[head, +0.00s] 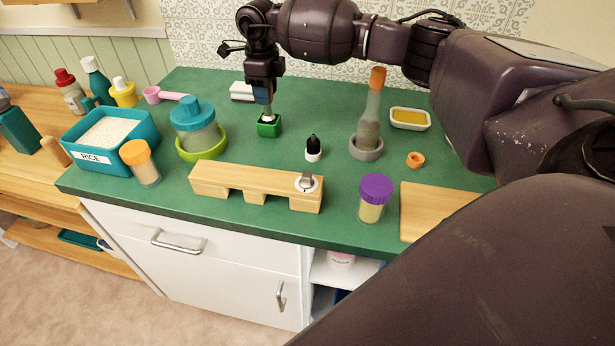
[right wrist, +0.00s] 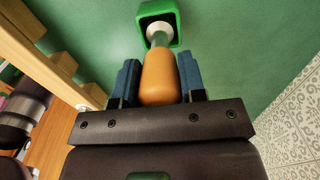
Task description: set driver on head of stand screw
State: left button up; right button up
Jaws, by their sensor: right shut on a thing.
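My right gripper (head: 264,98) is shut on the driver, upright over the back of the counter. In the right wrist view the driver's orange handle (right wrist: 159,78) sits between the blue fingers. Its pale lower end (right wrist: 158,36) is in the opening of a green square holder (right wrist: 172,14); how deep is hidden. The holder also shows in the head view (head: 269,128). The wooden stand (head: 245,184) lies in front, apart from the gripper. A white disc with a grey upright piece (head: 306,182) is on its right end; a screw head cannot be made out. My left gripper is not in view.
A lime dish with a teal-lidded jar (head: 196,127) and a rice tub (head: 106,135) stand left of the holder. Green counter is clear between holder and stand.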

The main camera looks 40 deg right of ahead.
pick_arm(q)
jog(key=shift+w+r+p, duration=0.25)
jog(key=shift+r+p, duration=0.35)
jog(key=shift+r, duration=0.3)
pick_arm(e)
jog(key=shift+r, duration=1.8)
jog(key=shift+s+r, duration=0.15)
pick_arm(q)
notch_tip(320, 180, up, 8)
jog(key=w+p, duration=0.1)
jog(key=p, duration=0.5)
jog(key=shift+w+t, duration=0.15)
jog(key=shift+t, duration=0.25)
pick_arm(e)
jog(key=s+a+r, duration=0.1)
jog(key=s+a, duration=0.2)
jog(key=s, duration=0.9)
jog(key=s+a+r, duration=0.2)
jog(key=s+a, duration=0.1)
jog(key=s, duration=0.9)
jog(key=shift+a, duration=0.2)
